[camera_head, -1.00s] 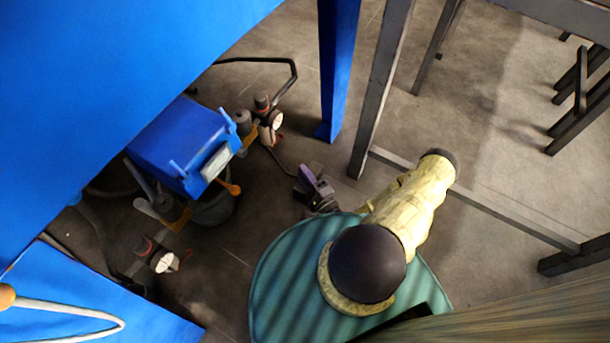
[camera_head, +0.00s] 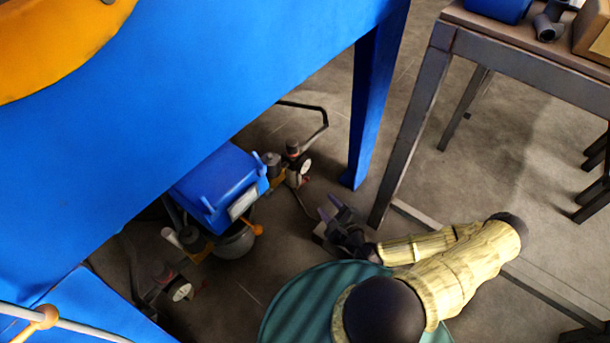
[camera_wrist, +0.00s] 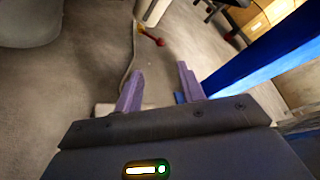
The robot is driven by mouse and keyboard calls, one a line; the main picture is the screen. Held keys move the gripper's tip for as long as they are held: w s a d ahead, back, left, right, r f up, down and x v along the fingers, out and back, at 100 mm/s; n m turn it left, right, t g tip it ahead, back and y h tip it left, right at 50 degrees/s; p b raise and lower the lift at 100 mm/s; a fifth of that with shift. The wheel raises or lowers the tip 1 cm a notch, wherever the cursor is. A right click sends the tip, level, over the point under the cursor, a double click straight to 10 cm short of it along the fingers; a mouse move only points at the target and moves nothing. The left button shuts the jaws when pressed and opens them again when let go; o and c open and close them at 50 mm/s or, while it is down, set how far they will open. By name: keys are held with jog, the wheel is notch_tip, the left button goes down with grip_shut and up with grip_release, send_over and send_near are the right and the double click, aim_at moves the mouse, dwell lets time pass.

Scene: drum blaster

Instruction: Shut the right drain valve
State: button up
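The right drain valve's red handle (camera_wrist: 152,37) shows ahead of my gripper in the wrist view, beside the foot of a pale upright cylinder (camera_wrist: 152,10). My gripper (camera_head: 328,207) is low over the floor, right of and nearer than that unit. In the wrist view its purple fingers (camera_wrist: 160,82) are apart with nothing between them. It does not touch the handle.
A blue tank unit (camera_head: 215,185) with an orange knob (camera_head: 257,230) stands left. A second gauge unit (camera_head: 178,290) is lower left. A blue leg (camera_head: 372,110) and a metal table frame (camera_head: 415,125) rise at right. The floor between gripper and valve carries a thin hose (camera_wrist: 131,62).

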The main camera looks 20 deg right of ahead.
aim_at(306, 178)
jog(key=shift+f, duration=0.1)
jog(key=b+x, duration=0.4)
jog(key=x, duration=0.4)
jog(key=b+x, duration=0.5)
jog(key=x, duration=0.3)
jog(key=shift+f, duration=0.25)
jog(key=shift+w+a, duration=0.15)
jog(key=shift+w, duration=0.55)
